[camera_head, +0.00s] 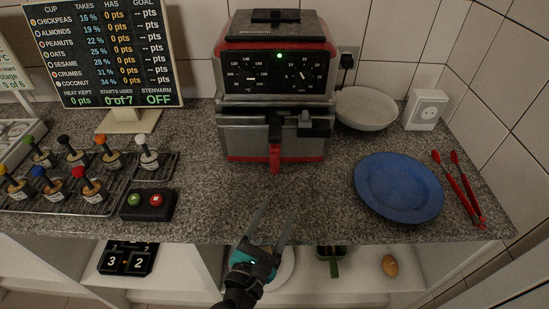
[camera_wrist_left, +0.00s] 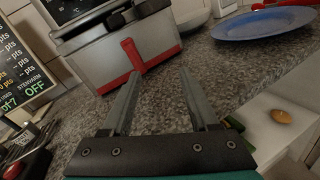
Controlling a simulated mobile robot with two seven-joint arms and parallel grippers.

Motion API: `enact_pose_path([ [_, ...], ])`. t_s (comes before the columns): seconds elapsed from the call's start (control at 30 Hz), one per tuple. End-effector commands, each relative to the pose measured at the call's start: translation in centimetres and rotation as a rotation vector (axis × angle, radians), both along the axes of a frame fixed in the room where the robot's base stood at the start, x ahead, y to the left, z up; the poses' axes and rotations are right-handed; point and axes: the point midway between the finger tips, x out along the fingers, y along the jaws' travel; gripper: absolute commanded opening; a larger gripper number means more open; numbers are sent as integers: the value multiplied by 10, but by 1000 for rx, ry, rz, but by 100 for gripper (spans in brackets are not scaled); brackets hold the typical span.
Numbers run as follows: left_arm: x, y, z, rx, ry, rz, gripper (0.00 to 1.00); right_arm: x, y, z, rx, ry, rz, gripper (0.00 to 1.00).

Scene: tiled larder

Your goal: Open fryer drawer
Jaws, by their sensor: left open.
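The fryer (camera_head: 274,62) is a dark and red box with two dials and a green light, standing at the back of the counter. Its drawer (camera_head: 248,136) is the grey lower front with a red bottom edge, and it looks shut. A red handle (camera_head: 275,150) stands out from the drawer's middle; it also shows in the left wrist view (camera_wrist_left: 132,54). My left gripper (camera_head: 273,220) is open and empty, in front of and below the handle at the counter's front edge, with its fingers pointing toward the fryer. It does not touch the handle. My right gripper is not in view.
A blue plate (camera_head: 398,187) and red tongs (camera_head: 460,187) lie to the right. A white bowl (camera_head: 366,108) sits behind. A button box (camera_head: 148,204) and a rack of coloured-knob pieces (camera_head: 95,206) stand left. The counter before the fryer is clear.

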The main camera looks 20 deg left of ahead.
Motion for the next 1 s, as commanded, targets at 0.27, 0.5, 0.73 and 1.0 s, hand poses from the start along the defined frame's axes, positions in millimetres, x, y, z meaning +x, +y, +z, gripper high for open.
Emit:
enact_pose_path([
  [0.27,-2,30,-3,-300,-27,168,61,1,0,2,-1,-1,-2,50],
  [0.5,21,33,-1,-307,-32,174,61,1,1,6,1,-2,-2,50],
  [0.73,60,36,-1,-305,-31,172,61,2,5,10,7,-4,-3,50],
  [1.0,105,40,-1,-304,-31,171,61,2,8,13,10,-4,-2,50],
])
